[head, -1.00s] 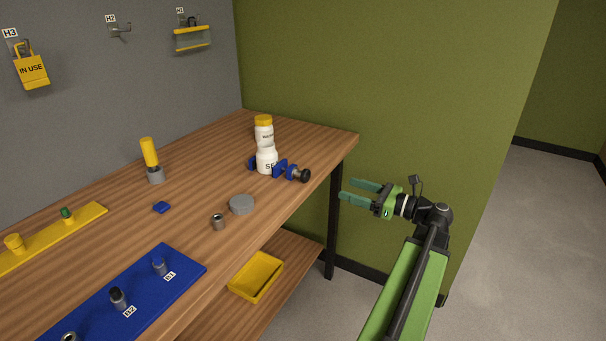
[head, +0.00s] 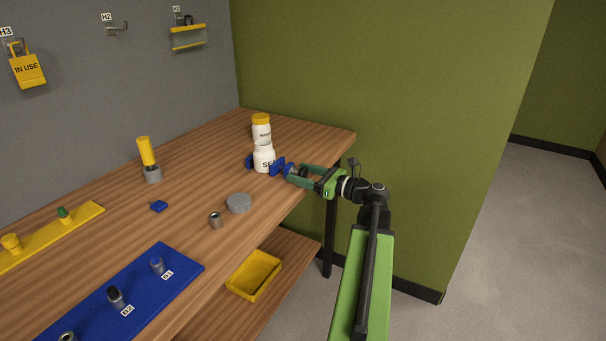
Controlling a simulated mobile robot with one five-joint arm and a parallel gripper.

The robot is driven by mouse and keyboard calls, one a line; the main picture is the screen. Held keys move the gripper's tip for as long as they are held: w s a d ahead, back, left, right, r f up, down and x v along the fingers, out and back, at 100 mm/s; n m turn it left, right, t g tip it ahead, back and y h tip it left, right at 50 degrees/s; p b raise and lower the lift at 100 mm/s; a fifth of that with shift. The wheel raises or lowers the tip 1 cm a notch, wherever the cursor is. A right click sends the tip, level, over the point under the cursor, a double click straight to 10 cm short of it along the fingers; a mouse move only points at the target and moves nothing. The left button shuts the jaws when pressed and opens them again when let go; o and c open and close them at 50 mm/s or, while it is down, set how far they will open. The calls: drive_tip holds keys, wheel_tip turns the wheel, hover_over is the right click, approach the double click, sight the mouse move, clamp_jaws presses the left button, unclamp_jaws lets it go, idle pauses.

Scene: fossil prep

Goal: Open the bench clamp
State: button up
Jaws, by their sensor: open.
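The bench clamp (head: 277,166) is blue with a dark round knob (head: 299,173) on its right side, near the right end of the wooden bench. Whether the fingers touch the knob cannot be told. The near finger and the gripper hide part of the knob.
A white bottle with a yellow cap (head: 261,127) stands behind the jar. A grey disc (head: 239,203) and a small metal cup (head: 215,220) lie on the bench (head: 190,215) to the left. A yellow tray (head: 254,275) sits on the lower shelf. The green wall (head: 400,100) is behind my arm.

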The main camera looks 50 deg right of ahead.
drive_tip(key=shift+c, duration=0.2)
clamp_jaws()
drive_tip(key=shift+n, duration=1.6)
drive_tip(key=shift+o, duration=0.2)
unclamp_jaws()
drive_tip(key=shift+s, duration=0.15)
